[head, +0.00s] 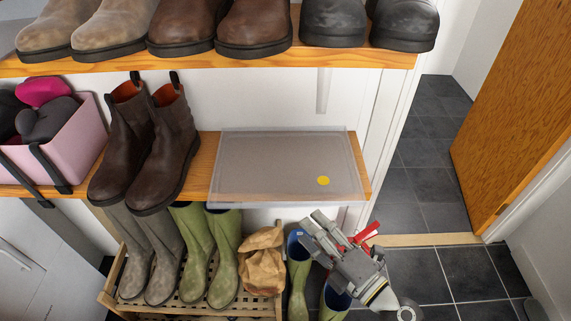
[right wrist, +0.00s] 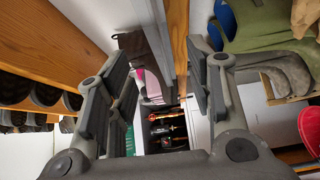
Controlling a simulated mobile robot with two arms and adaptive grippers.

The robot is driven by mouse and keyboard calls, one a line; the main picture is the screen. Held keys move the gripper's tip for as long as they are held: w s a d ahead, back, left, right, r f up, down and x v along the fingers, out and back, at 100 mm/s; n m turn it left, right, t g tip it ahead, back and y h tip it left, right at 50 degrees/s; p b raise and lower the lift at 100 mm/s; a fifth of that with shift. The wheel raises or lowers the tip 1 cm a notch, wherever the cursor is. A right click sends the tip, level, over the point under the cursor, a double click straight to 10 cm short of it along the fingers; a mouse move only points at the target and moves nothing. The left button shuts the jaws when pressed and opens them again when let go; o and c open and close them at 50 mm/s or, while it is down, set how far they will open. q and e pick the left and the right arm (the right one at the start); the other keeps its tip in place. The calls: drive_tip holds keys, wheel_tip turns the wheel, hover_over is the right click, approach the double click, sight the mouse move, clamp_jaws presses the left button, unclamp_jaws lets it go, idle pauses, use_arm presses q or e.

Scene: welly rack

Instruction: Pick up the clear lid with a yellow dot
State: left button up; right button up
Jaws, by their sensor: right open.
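The clear lid (head: 270,165) lies flat on the right part of the middle wooden shelf (head: 207,150), and its front edge sticks out past the shelf's front. Its yellow dot (head: 323,181) is near the front right corner. My right gripper (head: 312,226) is in front of and below the lid's front right part, apart from it in the head view. In the right wrist view its two fingers (right wrist: 165,88) are spread with nothing held between them. I cannot clearly make out the lid in that view. My left gripper is not in view.
Dark brown boots (head: 150,145) stand left of the lid, beside a pink bin (head: 75,145). Shoes line the upper shelf (head: 270,55) above. Green wellies (head: 225,260) and a brown paper bag (head: 262,262) are below. A wooden door (head: 520,110) stands open at right.

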sight(289, 205)
drive_tip(key=p+x, duration=0.1)
drive_tip(key=x, duration=0.2)
drive_tip(key=shift+w+a+r, duration=0.15)
drive_tip(key=shift+w+a, duration=0.05)
drive_tip(key=shift+w, duration=0.05)
drive_tip(key=shift+f+p+x, duration=0.2)
drive_tip(key=shift+p+x, duration=0.3)
drive_tip(key=shift+x, duration=2.25)
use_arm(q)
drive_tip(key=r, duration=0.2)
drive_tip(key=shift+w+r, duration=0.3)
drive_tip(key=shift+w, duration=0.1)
use_arm(e)
drive_tip(key=shift+d, duration=0.1)
drive_tip(key=shift+c, duration=0.5)
clamp_jaws()
